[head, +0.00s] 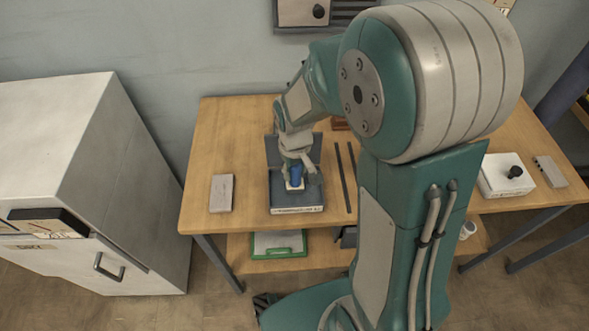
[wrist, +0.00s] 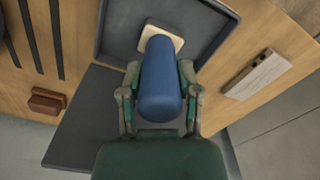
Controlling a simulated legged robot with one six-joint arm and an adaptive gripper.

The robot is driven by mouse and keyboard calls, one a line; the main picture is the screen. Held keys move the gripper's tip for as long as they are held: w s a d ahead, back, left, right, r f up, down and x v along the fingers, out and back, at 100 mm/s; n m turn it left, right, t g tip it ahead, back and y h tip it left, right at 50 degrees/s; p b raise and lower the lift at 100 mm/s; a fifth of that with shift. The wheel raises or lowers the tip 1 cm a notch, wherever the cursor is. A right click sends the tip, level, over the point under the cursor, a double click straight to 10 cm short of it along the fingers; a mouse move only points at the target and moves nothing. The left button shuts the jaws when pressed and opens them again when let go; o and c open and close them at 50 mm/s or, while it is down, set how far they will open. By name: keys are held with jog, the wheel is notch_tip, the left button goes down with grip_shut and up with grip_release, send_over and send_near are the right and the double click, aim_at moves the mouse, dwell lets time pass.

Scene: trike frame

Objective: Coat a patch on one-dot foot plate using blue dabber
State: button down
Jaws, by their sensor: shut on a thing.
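The blue dabber (wrist: 160,85) is between the two fingers of my gripper (wrist: 160,72), which is shut on it. In the head view the blue dabber (head: 296,173) stands roughly upright over a dark tray (head: 283,200) with a raised back panel. A pale square piece (wrist: 163,34) shows at the dabber's far end, over the tray floor (wrist: 118,38). I cannot tell whether it is the dabber's head or a separate pad, or whether it touches the tray. I cannot make out a one-dot mark or identify the one-dot foot plate.
A pale block (head: 221,193) lies on the wooden table left of the tray. Dark strips (head: 347,178) lie to its right, with a red-brown block (wrist: 46,104) near them. A white box with a black knob (head: 507,174) stands at right. A white cabinet (head: 85,180) stands left.

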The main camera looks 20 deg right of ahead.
jog(key=shift+r, duration=3.45)
